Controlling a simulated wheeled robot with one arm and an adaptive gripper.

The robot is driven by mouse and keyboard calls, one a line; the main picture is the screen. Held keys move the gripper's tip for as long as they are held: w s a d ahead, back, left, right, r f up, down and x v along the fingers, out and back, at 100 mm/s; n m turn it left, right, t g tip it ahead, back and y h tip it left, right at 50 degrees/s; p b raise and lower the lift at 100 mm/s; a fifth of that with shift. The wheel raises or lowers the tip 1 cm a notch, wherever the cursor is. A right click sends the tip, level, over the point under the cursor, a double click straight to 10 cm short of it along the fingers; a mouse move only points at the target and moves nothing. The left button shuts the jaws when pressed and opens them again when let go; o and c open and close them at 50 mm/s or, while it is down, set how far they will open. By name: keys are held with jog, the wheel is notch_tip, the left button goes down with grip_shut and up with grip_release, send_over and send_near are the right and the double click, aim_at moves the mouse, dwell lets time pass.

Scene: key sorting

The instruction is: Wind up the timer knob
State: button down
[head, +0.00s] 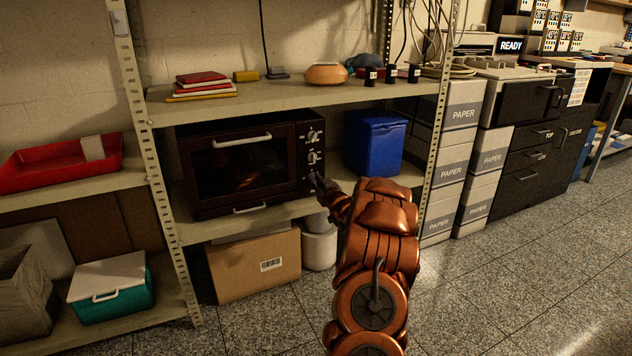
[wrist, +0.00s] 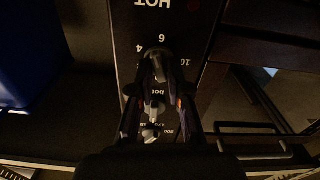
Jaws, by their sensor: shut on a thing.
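The dark toaster oven (head: 240,165) stands on the middle shelf, with a column of knobs on the right of its front. The upper knob (head: 312,136) and middle knob (head: 313,157) show in the head view; my gripper hides the lowest. In the wrist view the panel is upside down. The timer knob (wrist: 158,60) sits among the marks 4, 6 and 10, near the word HOT and a dim red light. My gripper (head: 322,187) is at the panel, its fingers (wrist: 158,77) shut on this knob from both sides. The knob's exact pointer angle is too dark to read.
A blue bin (head: 375,145) stands right of the oven on the same shelf. The oven door handle (head: 242,141) sticks out left of the knobs. A cardboard box (head: 255,264) and a white round container (head: 319,248) are below. Floor to the right is clear.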

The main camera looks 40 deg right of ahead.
jog(key=c, duration=0.8)
grip_release()
jog(key=v, duration=1.2)
